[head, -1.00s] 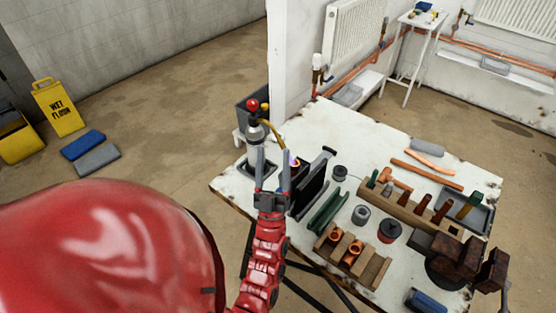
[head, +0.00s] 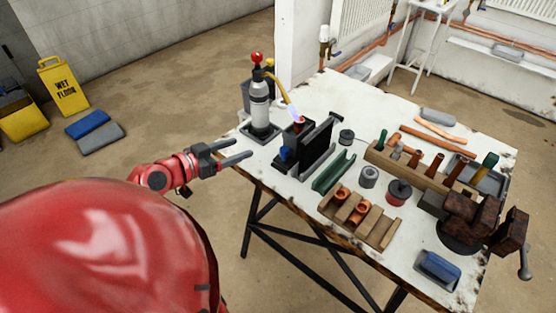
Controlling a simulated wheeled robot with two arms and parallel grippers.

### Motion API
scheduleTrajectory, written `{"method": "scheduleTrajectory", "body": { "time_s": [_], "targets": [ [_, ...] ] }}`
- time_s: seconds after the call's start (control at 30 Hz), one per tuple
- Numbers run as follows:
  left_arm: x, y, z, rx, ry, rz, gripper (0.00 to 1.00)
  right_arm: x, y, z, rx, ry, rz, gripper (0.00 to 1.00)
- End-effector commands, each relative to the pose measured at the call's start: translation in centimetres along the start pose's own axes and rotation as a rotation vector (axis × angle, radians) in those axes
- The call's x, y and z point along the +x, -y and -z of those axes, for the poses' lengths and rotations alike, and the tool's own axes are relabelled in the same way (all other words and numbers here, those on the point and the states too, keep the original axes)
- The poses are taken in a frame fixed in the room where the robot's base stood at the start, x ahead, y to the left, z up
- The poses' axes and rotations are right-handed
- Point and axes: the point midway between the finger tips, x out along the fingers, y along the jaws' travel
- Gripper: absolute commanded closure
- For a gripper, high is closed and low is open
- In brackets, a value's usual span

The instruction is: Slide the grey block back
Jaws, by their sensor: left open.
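Which block the task means is unclear. One grey block (head: 437,116) lies near the far edge of the worktable (head: 345,97). A flat grey piece (head: 101,138) lies on the floor beside a blue one. A dark block-like piece with a blue part (head: 287,153) stands by an upright black panel (head: 318,148) and the torch flame. My left gripper (head: 240,150) is open and empty, at the table's left edge, its fingers pointing right towards the torch base. It looks apart from the dark piece. My right gripper is not in view.
A gas torch (head: 259,100) with a lit flame stands at the table's left corner. A green channel (head: 333,172), a wooden rack with copper fittings (head: 358,214) and a rusty vise (head: 470,222) crowd the table's front and right. The back left tabletop is clear.

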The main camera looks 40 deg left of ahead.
Motion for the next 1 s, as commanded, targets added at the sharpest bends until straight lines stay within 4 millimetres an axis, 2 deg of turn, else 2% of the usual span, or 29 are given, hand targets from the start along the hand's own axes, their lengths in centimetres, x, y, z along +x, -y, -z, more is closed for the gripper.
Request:
{"method": "scheduleTrajectory", "body": {
  "time_s": [0.03,0.1,0.27,0.37,0.53,0.8,1.0],
  "targets": [
    [-0.7,-0.4,-1.1,0.033,0.038,-0.014,0.33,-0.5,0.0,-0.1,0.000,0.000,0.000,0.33],
    [-1.3,-1.1,-2.0,0.065,0.083,-0.035,0.33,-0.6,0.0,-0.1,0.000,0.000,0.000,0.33],
    [-1.0,-1.8,-2.6,0.091,0.114,-0.055,0.33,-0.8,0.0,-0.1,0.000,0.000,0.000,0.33],
    [0.4,-1.9,-2.8,0.089,0.112,-0.058,0.33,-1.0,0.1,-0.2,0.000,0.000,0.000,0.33],
    [4.3,-2.2,-3.2,0.088,0.110,-0.060,0.33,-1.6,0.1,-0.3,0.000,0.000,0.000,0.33],
    [10.5,-2.4,-3.7,0.087,0.115,-0.058,0.33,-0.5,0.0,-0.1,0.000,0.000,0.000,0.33],
    [14.0,-2.5,-4.2,0.085,0.113,-0.056,0.33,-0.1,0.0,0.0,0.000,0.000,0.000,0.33]
  ]
}}
